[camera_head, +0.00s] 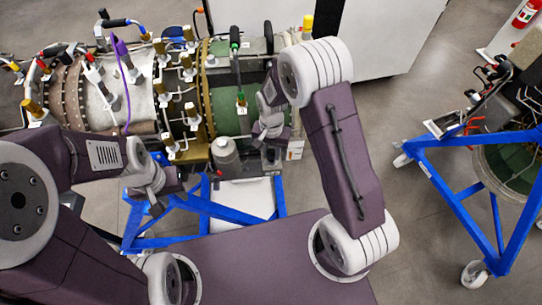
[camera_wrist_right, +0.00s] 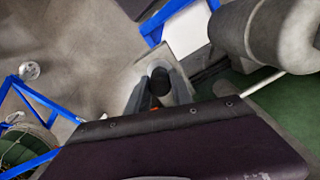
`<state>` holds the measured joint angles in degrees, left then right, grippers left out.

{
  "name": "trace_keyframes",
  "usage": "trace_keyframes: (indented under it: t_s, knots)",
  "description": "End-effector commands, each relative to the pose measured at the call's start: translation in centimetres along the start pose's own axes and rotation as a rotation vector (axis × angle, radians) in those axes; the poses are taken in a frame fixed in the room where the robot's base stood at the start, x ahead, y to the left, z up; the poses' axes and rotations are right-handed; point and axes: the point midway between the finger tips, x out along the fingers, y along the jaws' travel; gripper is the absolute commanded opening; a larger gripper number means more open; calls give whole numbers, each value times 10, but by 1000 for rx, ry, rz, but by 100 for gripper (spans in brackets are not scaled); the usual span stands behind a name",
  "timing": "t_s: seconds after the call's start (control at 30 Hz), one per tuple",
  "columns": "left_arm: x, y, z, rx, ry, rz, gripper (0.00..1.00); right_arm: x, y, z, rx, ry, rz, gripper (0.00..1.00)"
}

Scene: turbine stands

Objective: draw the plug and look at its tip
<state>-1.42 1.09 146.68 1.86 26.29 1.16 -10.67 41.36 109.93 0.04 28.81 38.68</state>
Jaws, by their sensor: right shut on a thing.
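The turbine engine (camera_head: 225,112) lies across its blue stand, with a green band and many fittings. My right gripper (camera_head: 270,160) is at the engine's lower right side in the head view. In the right wrist view, the grey fingers of my right gripper (camera_wrist_right: 160,90) are shut around a dark round-ended piece, which looks like the plug (camera_wrist_right: 159,78). Its tip is hidden, and I cannot tell whether it is still seated. My left gripper (camera_head: 157,206) hangs in front of the blue stand, away from the engine's right side; its jaws are too small to read.
A grey cylinder (camera_head: 226,158) stands out from the engine beside my right gripper; a large grey cylinder (camera_wrist_right: 265,30) also shows close by in the right wrist view. The blue stand (camera_head: 205,212) is below. A second blue stand (camera_head: 465,190) is at right, with open floor between.

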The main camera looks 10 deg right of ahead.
Motion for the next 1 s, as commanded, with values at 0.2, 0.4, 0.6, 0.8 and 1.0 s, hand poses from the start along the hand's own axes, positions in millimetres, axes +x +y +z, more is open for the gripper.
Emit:
trace_keyframes:
  t_s: [0.2, 0.4, 0.6, 0.8, 1.0]
  knots:
    - [-4, 0, 0, 0, 0, 0, 36, -5, 0, 0, 0, 1, -1, 0]
    - [-6, 0, -1, 0, 0, 0, 36, -7, 0, 0, 0, 1, -1, 0]
    - [-19, 0, -2, 0, 0, 0, 36, -22, 0, -1, 0, 2, -1, 0]
    - [-32, 1, -3, 0, 0, 0, 36, -37, 0, -1, 0, 2, -1, 0]
    - [-44, 1, -4, 0, 0, 0, 36, -52, 0, -1, 0, 2, -1, 0]
